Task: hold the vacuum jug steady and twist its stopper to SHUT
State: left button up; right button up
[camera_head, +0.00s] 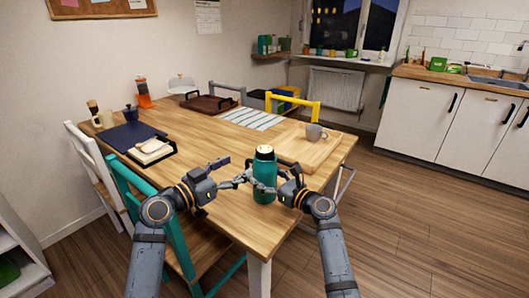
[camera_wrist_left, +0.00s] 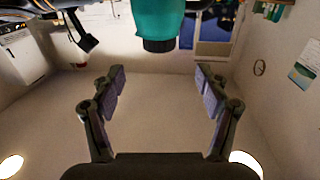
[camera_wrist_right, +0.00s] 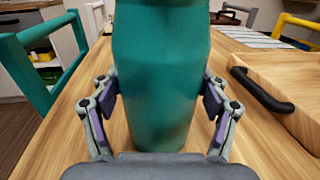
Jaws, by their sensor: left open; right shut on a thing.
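The teal vacuum jug (camera_head: 265,185) stands upright near the front edge of the wooden table. My right gripper (camera_head: 279,178) is shut on the jug's body from the right; the right wrist view shows the teal body (camera_wrist_right: 160,80) between both fingers. My left gripper (camera_head: 236,173) is open and empty, just left of the jug. In the left wrist view the jug appears upside down (camera_wrist_left: 158,14), its stopper (camera_wrist_left: 160,45) beyond the open fingers (camera_wrist_left: 160,78), not between them. I cannot tell the stopper's turn position.
A striped cloth (camera_head: 252,119), a brown tray (camera_head: 208,104) and a dark mat (camera_head: 132,136) lie farther back. A teal chair (camera_head: 127,190) stands at the left table edge.

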aim_at(258, 155)
pick_arm(q)
jog(key=x, duration=1.2)
jog(key=c, duration=1.2)
